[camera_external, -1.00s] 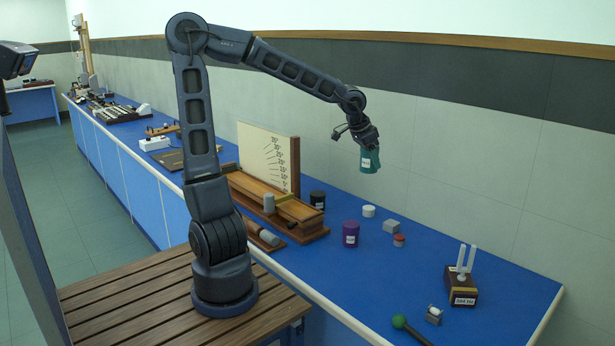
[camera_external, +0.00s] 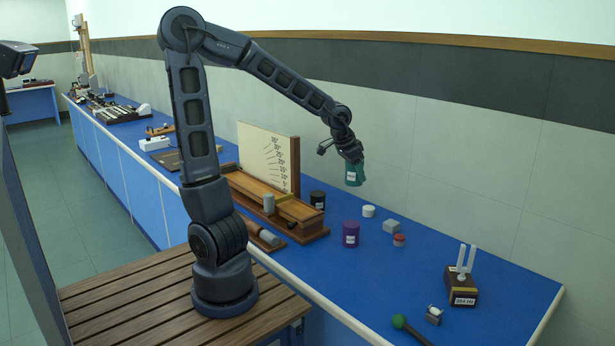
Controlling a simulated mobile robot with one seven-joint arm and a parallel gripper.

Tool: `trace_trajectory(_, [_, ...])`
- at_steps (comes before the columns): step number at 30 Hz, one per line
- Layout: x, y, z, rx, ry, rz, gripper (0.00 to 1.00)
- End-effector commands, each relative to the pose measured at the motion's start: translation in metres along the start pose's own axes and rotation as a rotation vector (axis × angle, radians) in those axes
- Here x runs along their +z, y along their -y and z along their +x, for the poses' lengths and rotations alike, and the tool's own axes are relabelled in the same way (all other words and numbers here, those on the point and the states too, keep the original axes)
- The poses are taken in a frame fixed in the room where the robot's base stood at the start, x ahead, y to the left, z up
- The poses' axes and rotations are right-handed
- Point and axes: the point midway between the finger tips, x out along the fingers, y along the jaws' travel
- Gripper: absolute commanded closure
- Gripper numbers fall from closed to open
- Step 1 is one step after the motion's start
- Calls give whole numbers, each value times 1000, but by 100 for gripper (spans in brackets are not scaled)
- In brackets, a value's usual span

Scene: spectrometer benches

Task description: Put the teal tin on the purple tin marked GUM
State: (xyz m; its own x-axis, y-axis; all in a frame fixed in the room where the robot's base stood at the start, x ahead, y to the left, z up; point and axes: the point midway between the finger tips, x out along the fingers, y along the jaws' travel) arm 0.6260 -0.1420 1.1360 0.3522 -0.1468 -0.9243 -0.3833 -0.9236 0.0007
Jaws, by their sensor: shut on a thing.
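The teal tin (camera_external: 354,175) with a white label hangs in the air, held by my gripper (camera_external: 352,161), which is shut on its top. It appears above the bench, and in the picture it is above the purple tin (camera_external: 351,234). The purple tin stands upright on the blue bench. It has a dark top and a white label, too small to read here. A clear gap shows between the two tins.
A black tin (camera_external: 317,199) stands left of the purple tin, by the wooden apparatus (camera_external: 270,200). A white tin (camera_external: 368,211), a grey block (camera_external: 391,227) and a small red-topped pot (camera_external: 399,240) are close on its right. Bare blue bench (camera_external: 350,285) lies in front.

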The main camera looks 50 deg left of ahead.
Motion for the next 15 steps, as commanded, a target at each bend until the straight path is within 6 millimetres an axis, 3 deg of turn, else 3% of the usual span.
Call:
trace_trajectory(7, [14, -1, 35, -2, 1, 2, 71])
trace_trajectory(15, [20, -1, 49, 2, 0, 2, 71])
